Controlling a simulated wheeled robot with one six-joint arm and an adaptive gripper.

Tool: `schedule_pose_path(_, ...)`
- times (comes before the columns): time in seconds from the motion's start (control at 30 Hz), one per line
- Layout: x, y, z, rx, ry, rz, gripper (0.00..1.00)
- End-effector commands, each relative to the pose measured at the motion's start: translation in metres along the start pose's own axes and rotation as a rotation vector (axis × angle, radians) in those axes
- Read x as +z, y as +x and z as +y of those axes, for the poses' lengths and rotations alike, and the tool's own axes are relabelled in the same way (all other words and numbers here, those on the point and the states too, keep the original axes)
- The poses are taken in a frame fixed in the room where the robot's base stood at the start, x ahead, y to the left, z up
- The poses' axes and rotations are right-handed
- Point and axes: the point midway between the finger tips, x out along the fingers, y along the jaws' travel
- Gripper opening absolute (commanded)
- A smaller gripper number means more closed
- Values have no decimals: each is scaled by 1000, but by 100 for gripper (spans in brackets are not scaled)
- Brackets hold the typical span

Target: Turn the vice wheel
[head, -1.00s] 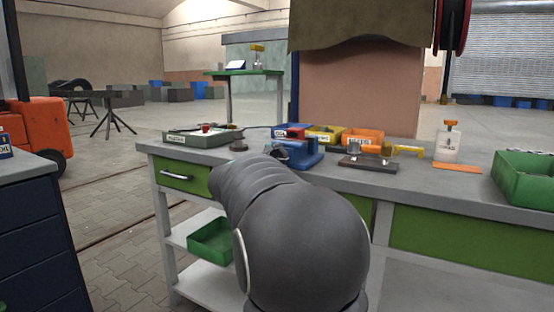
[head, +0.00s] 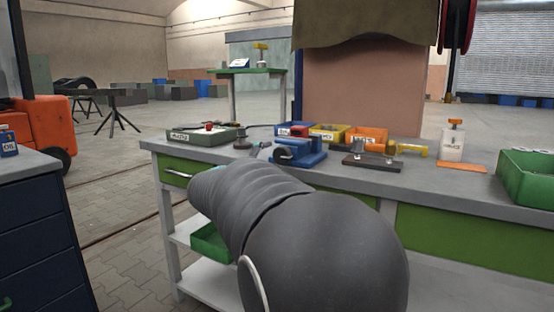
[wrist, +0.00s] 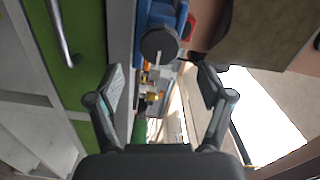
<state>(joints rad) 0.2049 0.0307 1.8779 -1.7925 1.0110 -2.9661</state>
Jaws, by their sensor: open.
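The blue vice (head: 308,152) stands on the workbench near its front edge in the head view. Its dark wheel (head: 284,154) is on the vice's left end, partly visible above my arm. In the wrist view the wheel is a dark round disc (wrist: 158,44) with a pale bar or handle on it, against the blue vice body (wrist: 147,14). My gripper (wrist: 160,78) is open and empty; its two fingers point toward the wheel and stand apart from it. In the head view the gripper is hidden behind my dark arm.
A green drawer with a handle (head: 177,172) is below the top. A dark cabinet (head: 40,230) stands left.

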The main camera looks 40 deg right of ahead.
Motion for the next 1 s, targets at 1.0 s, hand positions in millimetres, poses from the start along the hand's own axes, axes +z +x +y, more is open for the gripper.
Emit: schedule_pose_path(1.0,-18,-67,21,104,275,7,80)
